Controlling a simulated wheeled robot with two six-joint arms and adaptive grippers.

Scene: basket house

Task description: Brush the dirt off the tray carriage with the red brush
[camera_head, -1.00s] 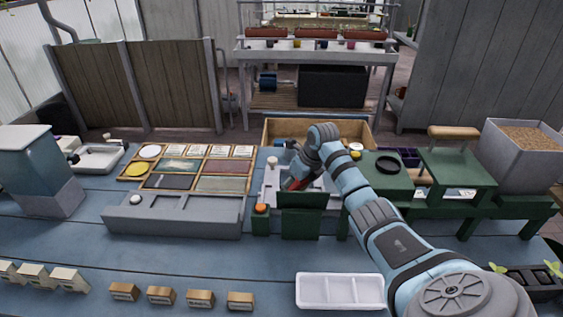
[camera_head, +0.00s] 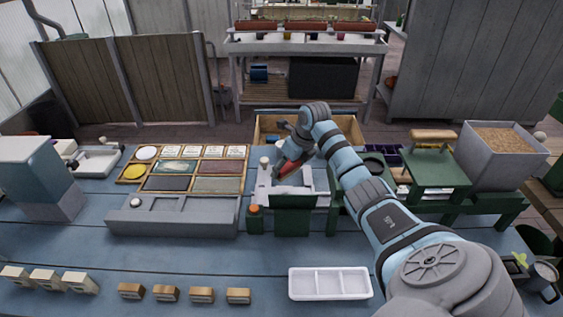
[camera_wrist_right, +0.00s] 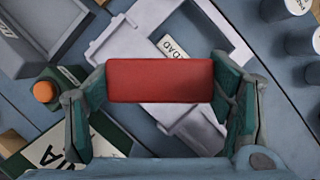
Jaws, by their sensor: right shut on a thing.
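The red brush (camera_head: 288,168) is in my right gripper (camera_head: 292,155), above the pale grey tray carriage (camera_head: 322,186) at the middle of the bench. In the right wrist view the brush's red block (camera_wrist_right: 160,80) sits crosswise between the two green-padded fingers, which are shut on it. The carriage (camera_wrist_right: 120,42) lies below it, its pale frame partly covered by the brush. I cannot tell whether the bristles touch it. No dirt can be made out on the visible parts. My left gripper is not in view.
A dark green box (camera_head: 292,222) and an orange knob (camera_head: 254,209) stand in front of the carriage. A wooden crate (camera_head: 266,131) is behind it.

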